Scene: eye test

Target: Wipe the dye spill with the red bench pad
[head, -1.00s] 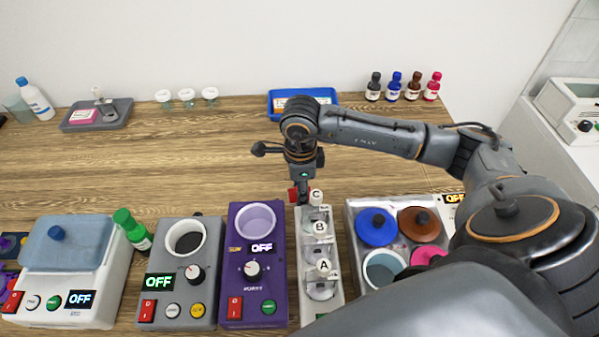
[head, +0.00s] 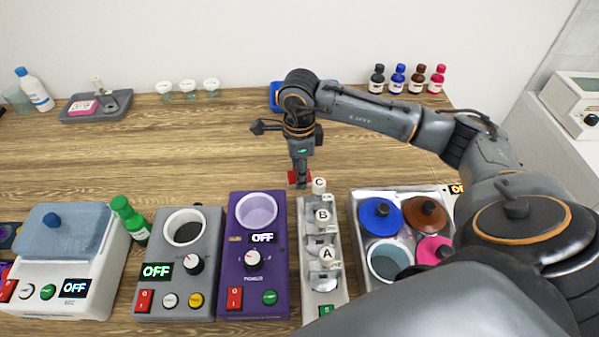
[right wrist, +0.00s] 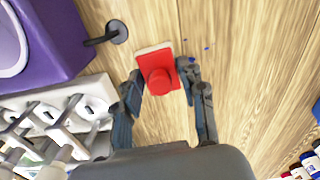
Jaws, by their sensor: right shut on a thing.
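The red bench pad (head: 299,179) is a small red block with a red knob and a pale edge. It shows in the right wrist view (right wrist: 150,62), over the wooden table just beyond the rack marked A, B and C. My right gripper (right wrist: 160,76) is shut on it, with a finger on each side of the knob. Small blue drops of the dye spill (right wrist: 206,49) show on the wood beside the pad in the right wrist view. Whether more dye lies under the pad is hidden. My left gripper is not in view.
The lettered rack (head: 308,245), a purple device (head: 258,280) and a tray of coloured lids (head: 365,196) stand in front of the pad. A blue tray (head: 275,96) is mostly hidden behind my right arm. The wood left of the gripper is clear.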

